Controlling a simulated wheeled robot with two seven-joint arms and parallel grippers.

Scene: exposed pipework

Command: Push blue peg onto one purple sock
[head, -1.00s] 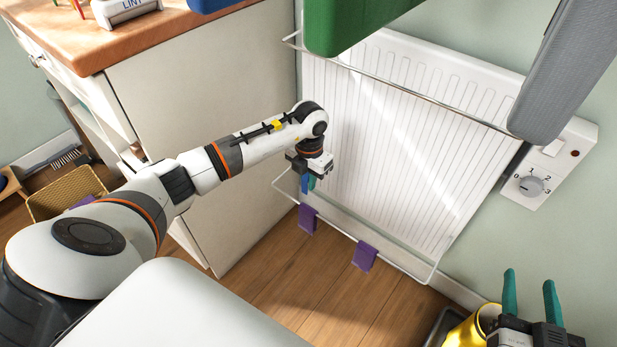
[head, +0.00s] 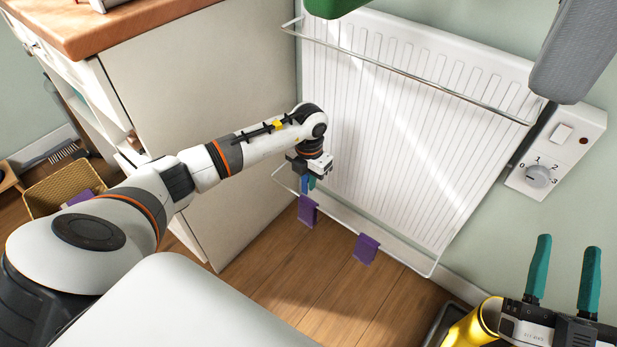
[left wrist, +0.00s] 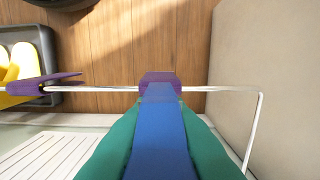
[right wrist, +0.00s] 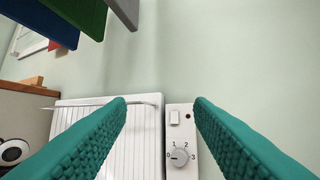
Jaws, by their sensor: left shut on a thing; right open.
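My left gripper (head: 308,184) is shut on a blue peg (left wrist: 160,135), which points down at the low front rail. The peg also shows in the head view (head: 304,185), partly hidden by the gripper. A purple sock (head: 307,211) hangs over the rail directly below the peg; in the left wrist view the peg's tip overlaps this sock (left wrist: 160,78). I cannot tell whether they touch. A second purple sock (head: 366,249) hangs further right on the same rail. My right gripper (head: 567,242) is open and empty at the lower right.
The white radiator (head: 400,120) stands behind the wire rail (head: 425,80). A cabinet (head: 210,120) stands close left of my left gripper. Green and grey hanging items (head: 580,50) are at top right. Yellow boots (head: 470,328) stand in a tray. A wicker basket (head: 50,200) is at left.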

